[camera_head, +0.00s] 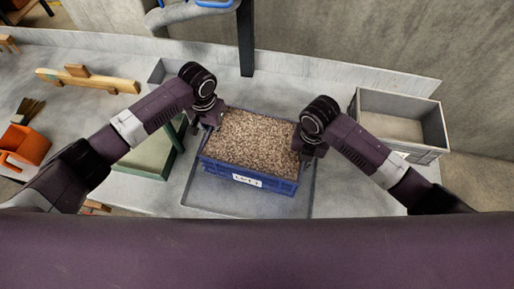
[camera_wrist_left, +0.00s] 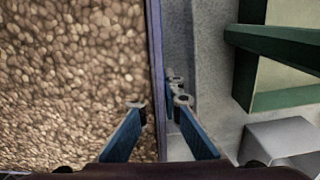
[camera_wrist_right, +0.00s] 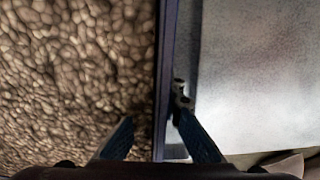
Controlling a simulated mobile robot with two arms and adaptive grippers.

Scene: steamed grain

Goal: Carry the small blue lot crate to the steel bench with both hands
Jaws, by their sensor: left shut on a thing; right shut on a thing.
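The small blue lot crate (camera_head: 233,177) is full of brown grain (camera_head: 250,140) and has a white label on its front wall. It sits over a grey tray-like surface (camera_head: 215,207) on the steel bench (camera_head: 130,188); I cannot tell whether it touches it. My left gripper (camera_head: 208,122) is shut on the crate's left wall, with one finger inside over the grain and one outside in the left wrist view (camera_wrist_left: 160,110). My right gripper (camera_head: 303,150) is shut on the right wall, and its fingers straddle the rim in the right wrist view (camera_wrist_right: 155,120).
A green-framed tray (camera_head: 150,152) stands close to the crate's left. An empty grey crate (camera_head: 400,105) is at the right. An orange bin (camera_head: 28,145), a brush (camera_head: 30,108) and a wooden tool (camera_head: 85,80) lie at the left. A dark post (camera_head: 246,40) rises behind.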

